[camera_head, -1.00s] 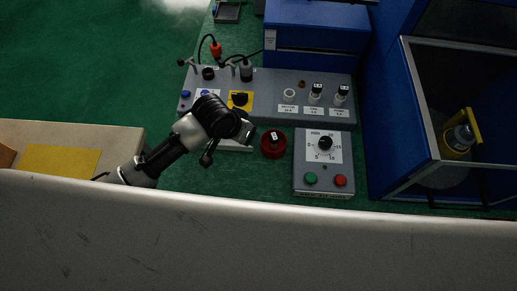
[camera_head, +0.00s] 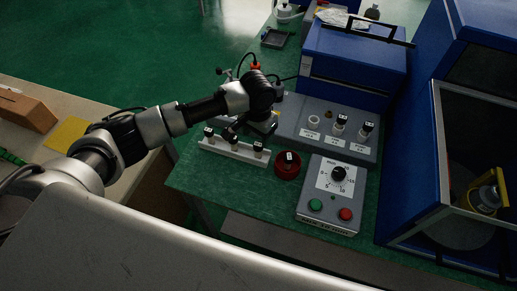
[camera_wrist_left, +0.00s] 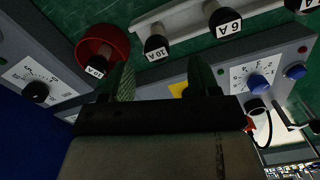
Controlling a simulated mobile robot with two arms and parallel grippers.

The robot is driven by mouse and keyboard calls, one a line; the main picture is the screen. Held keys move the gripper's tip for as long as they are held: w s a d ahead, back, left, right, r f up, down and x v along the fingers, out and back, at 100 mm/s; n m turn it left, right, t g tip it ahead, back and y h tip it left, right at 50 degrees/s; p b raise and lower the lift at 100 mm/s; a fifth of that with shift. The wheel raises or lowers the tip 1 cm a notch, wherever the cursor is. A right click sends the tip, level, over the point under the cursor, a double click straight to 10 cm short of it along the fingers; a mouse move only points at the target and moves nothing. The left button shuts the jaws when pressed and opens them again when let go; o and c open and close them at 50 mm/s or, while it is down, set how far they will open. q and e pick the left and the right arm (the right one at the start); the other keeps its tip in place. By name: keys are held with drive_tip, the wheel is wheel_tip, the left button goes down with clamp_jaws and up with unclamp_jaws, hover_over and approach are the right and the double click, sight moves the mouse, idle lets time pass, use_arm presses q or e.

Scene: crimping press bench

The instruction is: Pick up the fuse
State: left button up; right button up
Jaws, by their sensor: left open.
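Several black-capped fuses with white labels are in view. A white rack (camera_head: 245,153) holds three, among them a left fuse (camera_head: 208,133) and a right fuse (camera_head: 258,148). In the left wrist view, two rack fuses read 10 A (camera_wrist_left: 156,49) and 6 A (camera_wrist_left: 227,25). Another fuse (camera_head: 289,157) sits in a red dish (camera_head: 287,171); it also shows in the wrist view (camera_wrist_left: 97,66). My left gripper (camera_wrist_left: 164,80) is open and empty, its fingers apart below the rack and dish in that view. In the head view my wrist partly hides it above the bench.
A grey panel has an empty socket (camera_head: 314,121) and two fuses in sockets (camera_head: 340,122). A control box (camera_head: 331,195) with a dial and green and red buttons stands in front. A blue press (camera_head: 352,62) and framed guard (camera_head: 440,150) are behind and right.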

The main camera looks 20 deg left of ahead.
sight(258, 144)
use_arm(q)
drive_tip(key=shift+s+d+f, duration=0.1)
drive_tip(key=shift+f, duration=0.25)
wheel_tip(258, 144, down, 5)
drive_tip(key=shift+s+r+p, duration=0.1)
drive_tip(key=shift+r+p, duration=0.05)
drive_tip(key=shift+p, duration=0.3)
drive_tip(key=shift+c, duration=1)
drive_tip(key=c, duration=0.8)
drive_tip(key=shift+r, duration=0.15)
